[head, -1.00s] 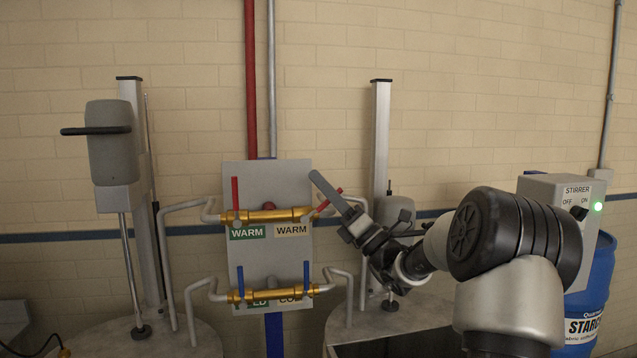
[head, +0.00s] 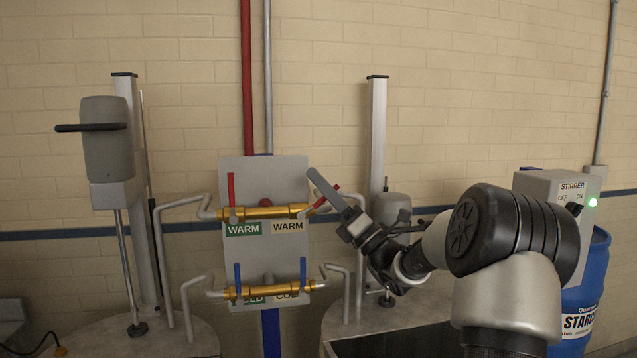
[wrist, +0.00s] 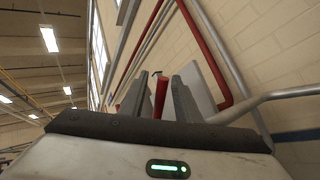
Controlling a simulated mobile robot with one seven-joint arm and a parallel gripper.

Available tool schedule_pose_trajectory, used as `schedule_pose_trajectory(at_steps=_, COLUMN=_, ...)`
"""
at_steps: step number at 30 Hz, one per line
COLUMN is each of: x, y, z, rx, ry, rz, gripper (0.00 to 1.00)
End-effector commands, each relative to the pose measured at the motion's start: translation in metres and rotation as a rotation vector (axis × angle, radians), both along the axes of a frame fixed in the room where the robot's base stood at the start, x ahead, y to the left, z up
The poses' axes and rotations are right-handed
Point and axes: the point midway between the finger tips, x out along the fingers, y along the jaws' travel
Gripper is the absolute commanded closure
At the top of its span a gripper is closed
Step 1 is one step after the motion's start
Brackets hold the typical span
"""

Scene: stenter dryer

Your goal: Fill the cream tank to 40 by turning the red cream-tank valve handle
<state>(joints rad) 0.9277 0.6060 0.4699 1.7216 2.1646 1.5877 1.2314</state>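The red cream-tank valve handle (head: 320,202) is on the right end of the upper brass pipe, above the cream WARM label (head: 289,226). It is tilted up to the right. My gripper (head: 318,180) is at this handle, its near finger crossing in front of it. In the wrist view, the red handle (wrist: 161,95) stands between the two fingers of my gripper (wrist: 160,92), with a gap on each side, so the gripper looks open around it. The right tank top (head: 340,331) is partly behind my arm. No level reading is visible.
A second red handle (head: 231,188) stands upright on the left, above the green WARM label (head: 243,229). Two blue handles (head: 238,274) are on the lower brass pipe. A metal post (head: 376,140) rises behind my gripper. A stirrer box (head: 552,200) and blue drum (head: 590,290) are right.

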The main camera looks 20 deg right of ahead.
Motion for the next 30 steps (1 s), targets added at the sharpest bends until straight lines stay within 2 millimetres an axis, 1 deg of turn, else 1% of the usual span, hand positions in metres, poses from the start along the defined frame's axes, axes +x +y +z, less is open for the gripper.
schedule_pose_trajectory(at_steps=5, x=-0.022, y=-0.016, z=-0.025, rx=0.001, ry=0.004, rz=-0.005, gripper=0.7)
schedule_pose_trajectory(at_steps=12, x=-0.062, y=-0.041, z=-0.063, rx=0.002, ry=0.003, rz=-0.005, gripper=0.7)
schedule_pose_trajectory(at_steps=18, x=-0.09, y=-0.058, z=-0.089, rx=0.002, ry=0.002, rz=-0.005, gripper=0.7)
schedule_pose_trajectory(at_steps=24, x=-0.105, y=-0.068, z=-0.103, rx=0.001, ry=0.002, rz=-0.002, gripper=0.7)
schedule_pose_trajectory(at_steps=30, x=-0.108, y=-0.069, z=-0.106, rx=0.0, ry=0.001, rz=-0.001, gripper=0.7)
